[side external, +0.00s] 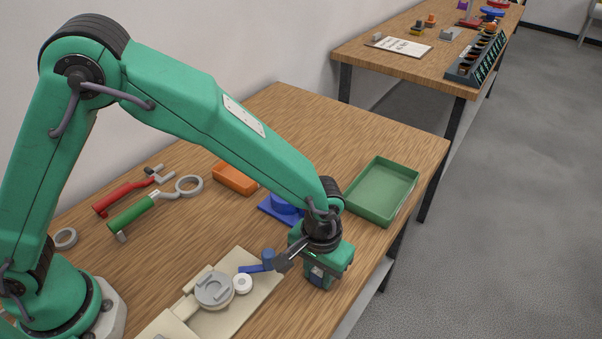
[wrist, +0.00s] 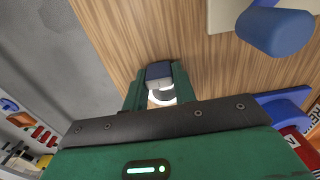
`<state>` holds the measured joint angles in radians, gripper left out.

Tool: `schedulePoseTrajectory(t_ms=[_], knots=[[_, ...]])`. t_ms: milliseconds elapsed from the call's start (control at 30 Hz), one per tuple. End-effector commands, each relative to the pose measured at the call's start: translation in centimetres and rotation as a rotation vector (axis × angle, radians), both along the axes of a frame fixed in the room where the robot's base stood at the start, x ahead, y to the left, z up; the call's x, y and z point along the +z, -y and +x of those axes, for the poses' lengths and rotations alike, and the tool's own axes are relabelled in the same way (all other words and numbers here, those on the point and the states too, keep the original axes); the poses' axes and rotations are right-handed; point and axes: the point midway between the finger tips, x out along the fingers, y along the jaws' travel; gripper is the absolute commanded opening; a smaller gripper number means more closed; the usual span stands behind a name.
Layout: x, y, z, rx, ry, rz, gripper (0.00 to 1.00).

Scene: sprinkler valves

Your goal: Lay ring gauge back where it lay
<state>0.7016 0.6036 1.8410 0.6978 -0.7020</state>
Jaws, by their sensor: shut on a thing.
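My gripper (side external: 318,272) is low over the right front part of the table, beyond the end of the cream fixture board. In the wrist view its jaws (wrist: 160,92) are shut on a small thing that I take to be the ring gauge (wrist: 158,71). It shows a dark blue-grey block and a pale rounded part. The jaws hide most of it, so its full shape cannot be told. In the side view it shows as a dark piece under the jaws (side external: 318,281). Whether it touches the table is unclear.
The cream fixture board (side external: 262,283) with a grey round valve part (side external: 213,289) and blue lever (side external: 262,262) lies left of the gripper. Behind are a blue block (side external: 280,208), orange tray (side external: 235,178) and green tray (side external: 381,190). Pliers-like tools and grey rings (side external: 190,186) lie left.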

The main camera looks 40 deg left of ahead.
Motion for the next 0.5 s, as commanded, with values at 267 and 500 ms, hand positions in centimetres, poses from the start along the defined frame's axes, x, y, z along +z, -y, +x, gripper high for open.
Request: schedulePoseTrajectory(t_ms=[267, 500], knots=[[-0.30, 0.01, 0.01, 0.000, 0.000, 0.000, 0.00], [-0.51, 0.01, 0.01, 0.000, 0.000, 0.000, 0.33]])
